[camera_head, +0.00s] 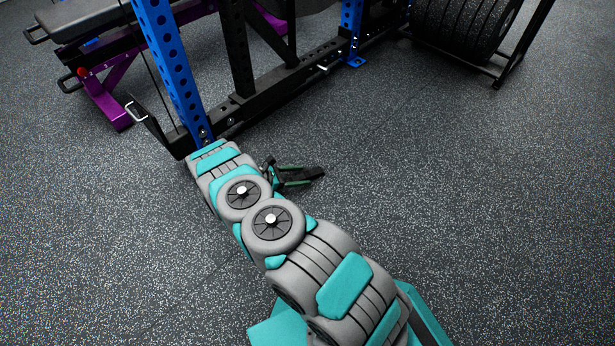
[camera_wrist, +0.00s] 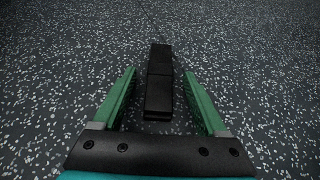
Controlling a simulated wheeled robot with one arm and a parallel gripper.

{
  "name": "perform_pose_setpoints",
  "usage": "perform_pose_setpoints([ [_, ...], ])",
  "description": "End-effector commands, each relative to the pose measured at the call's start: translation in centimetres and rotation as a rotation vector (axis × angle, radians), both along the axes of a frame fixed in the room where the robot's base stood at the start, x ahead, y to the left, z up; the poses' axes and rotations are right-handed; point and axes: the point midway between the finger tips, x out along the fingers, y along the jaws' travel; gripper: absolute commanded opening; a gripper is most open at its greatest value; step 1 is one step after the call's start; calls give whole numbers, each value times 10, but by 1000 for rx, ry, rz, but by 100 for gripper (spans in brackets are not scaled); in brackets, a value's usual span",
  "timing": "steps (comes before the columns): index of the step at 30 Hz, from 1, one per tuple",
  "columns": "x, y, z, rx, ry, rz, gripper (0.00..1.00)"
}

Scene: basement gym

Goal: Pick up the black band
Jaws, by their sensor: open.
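The black band (camera_wrist: 159,84) lies on the speckled floor in the wrist view, a long narrow dark strip running away from me. Its near end sits between the two green fingers of my gripper (camera_wrist: 160,95), with a gap on each side. Its far end reaches past the fingertips. In the head view my gripper (camera_head: 299,177) is low over the floor beyond my arm. A dark piece of the band (camera_head: 308,173) shows there by the green fingers, the rest hidden. My gripper is open and holds nothing.
A rack with blue uprights (camera_head: 173,70) and a black base beam (camera_head: 275,97) stands just beyond my gripper. A purple-framed bench (camera_head: 105,95) is at the upper left. Black weight plates (camera_head: 465,25) sit on a stand at the upper right. The floor at right is clear.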

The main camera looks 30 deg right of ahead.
Motion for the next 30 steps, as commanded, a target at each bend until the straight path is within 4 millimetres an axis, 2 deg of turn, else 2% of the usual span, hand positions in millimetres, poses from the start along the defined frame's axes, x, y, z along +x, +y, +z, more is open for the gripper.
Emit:
perform_pose_setpoints([
  [4, -1, -10, -4, -1, 0, -2, 75],
  [11, -1, -11, -4, -1, 0, -1, 75],
  [30, -1, -11, -4, 0, -1, -1, 3],
])
